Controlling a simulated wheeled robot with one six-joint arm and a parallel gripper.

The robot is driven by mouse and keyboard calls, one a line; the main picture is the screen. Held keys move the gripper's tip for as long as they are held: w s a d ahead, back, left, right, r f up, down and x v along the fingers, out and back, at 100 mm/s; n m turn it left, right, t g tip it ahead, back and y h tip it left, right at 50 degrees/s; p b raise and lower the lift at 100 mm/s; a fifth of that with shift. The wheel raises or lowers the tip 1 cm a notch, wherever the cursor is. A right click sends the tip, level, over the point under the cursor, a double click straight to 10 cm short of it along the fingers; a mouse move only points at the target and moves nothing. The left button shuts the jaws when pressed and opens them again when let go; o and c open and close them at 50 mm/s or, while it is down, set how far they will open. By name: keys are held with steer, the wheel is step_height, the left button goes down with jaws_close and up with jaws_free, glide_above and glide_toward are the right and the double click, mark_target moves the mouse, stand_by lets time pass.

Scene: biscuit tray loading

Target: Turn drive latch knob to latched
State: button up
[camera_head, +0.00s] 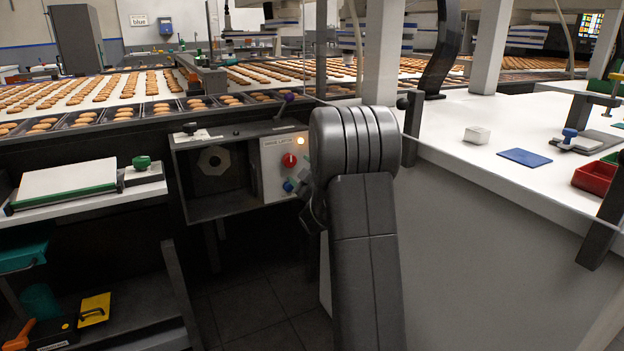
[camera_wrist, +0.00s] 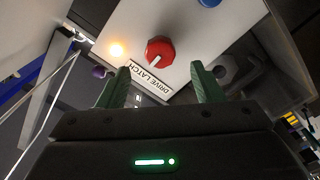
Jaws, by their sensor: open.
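The drive latch knob (camera_head: 289,160) is red and round, on a pale panel (camera_head: 271,178) labelled DRIVE LATCH at the centre of the head view. In the wrist view the red knob (camera_wrist: 160,51) shows a white pointer mark, just beyond my fingertips. My gripper (camera_wrist: 155,82) is open, with its two green fingers apart and nothing between them. The label lies between the fingers and the knob in that view. An amber lamp (camera_wrist: 116,50) glows beside the knob. In the head view my arm hides most of my gripper.
A blue knob (camera_head: 288,187) sits below the red one. An open dark housing (camera_head: 212,207) is left of the panel. Biscuit conveyors run behind. A white worktop (camera_head: 470,165) with a red bin (camera_head: 593,178) stands right, and a shelf with a white board (camera_head: 67,180) stands left.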

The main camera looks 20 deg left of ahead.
mark_target(291, 162)
steer(key=v, duration=0.8)
steer(key=shift+p, duration=0.45)
steer(key=shift+a, duration=0.1)
steer(key=b+x, duration=0.2)
steer(key=x, duration=1.1)
steer(key=shift+w+a, duration=0.2)
steer(key=shift+w, duration=0.1)
